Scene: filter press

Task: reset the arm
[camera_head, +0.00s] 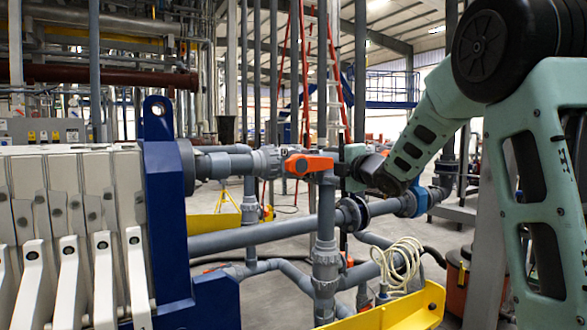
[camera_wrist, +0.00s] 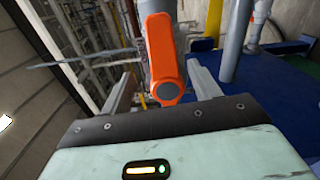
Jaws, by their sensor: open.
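My gripper (camera_head: 348,162) is at the end of my green arm, which reaches in from the right in the head view. In the wrist view my gripper (camera_wrist: 161,72) shows two grey fingers spread apart. An orange valve handle (camera_head: 308,164) sits on top of a grey vertical pipe in the head view. In the wrist view the orange handle (camera_wrist: 165,50) appears between the fingers, with gaps visible on both sides. The gripper is open, just right of the handle in the head view. I cannot tell how far the handle reaches between the fingers in depth.
The filter press with white plates (camera_head: 70,220) and a blue end frame (camera_head: 167,220) stands at the left. Grey pipes (camera_head: 270,232) run across below the handle. A yellow beam (camera_head: 395,312) with a coiled cream hose (camera_head: 400,258) is at the lower right.

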